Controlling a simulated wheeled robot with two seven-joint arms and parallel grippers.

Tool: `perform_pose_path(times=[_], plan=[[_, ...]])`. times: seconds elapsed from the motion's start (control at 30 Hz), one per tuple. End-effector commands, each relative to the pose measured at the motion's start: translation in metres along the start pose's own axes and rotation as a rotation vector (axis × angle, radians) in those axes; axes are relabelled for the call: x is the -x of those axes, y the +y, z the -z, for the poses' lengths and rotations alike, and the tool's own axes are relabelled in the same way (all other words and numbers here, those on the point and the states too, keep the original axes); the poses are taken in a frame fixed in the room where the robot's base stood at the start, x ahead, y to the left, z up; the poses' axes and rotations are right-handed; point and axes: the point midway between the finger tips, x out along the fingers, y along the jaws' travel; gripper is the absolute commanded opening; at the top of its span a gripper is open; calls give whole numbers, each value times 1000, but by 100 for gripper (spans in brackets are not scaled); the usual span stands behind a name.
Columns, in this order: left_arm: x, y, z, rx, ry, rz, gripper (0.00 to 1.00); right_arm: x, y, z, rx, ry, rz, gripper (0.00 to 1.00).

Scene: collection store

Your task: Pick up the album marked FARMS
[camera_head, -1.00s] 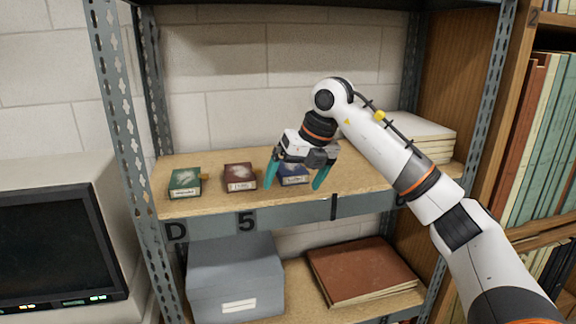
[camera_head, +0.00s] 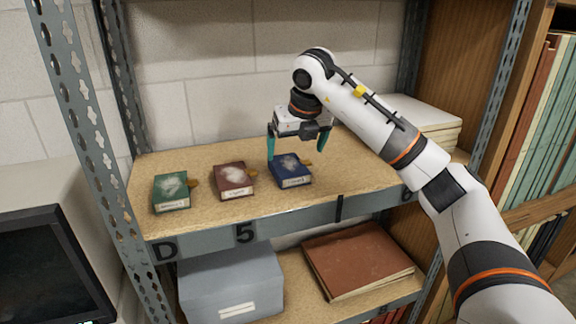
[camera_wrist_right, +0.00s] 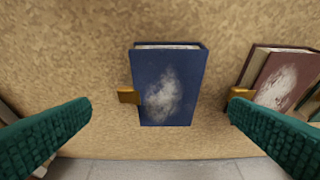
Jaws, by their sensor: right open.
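Three small albums lie flat on the upper shelf: a green one (camera_head: 171,190), a dark red one (camera_head: 233,179) and a blue one (camera_head: 290,169). Each has a pale label on its front edge, too small to read, so I cannot tell which is marked FARMS. My right gripper (camera_head: 296,152) is open and empty above the blue album, fingers pointing down. In the right wrist view the blue album (camera_wrist_right: 168,85) lies between the two spread teal fingers, with a brass tab on its side. The red album (camera_wrist_right: 283,82) is beyond the right finger. My left gripper is out of view.
White stacked papers or folders (camera_head: 428,118) lie at the shelf's right end. A grey box (camera_head: 230,280) and a large brown album (camera_head: 355,262) are on the lower shelf. Metal uprights (camera_head: 85,140) frame the shelf. The board (camera_head: 210,155) behind the albums is clear.

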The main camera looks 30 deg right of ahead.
Motion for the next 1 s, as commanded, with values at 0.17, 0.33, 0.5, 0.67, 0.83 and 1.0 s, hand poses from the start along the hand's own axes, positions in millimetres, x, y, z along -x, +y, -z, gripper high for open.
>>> perform_pose_path(times=[0.17,0.33,0.5,0.67,0.83,1.0], plan=[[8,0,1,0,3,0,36,-11,1,0,0,-2,-1,100],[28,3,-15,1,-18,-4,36,-32,4,1,0,-5,-1,100],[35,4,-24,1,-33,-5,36,-55,4,0,0,-3,0,100],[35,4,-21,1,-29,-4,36,-61,4,-1,1,0,1,100],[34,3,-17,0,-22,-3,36,-61,4,-1,1,0,1,92],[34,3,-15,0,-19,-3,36,-60,4,-1,0,0,1,64]])
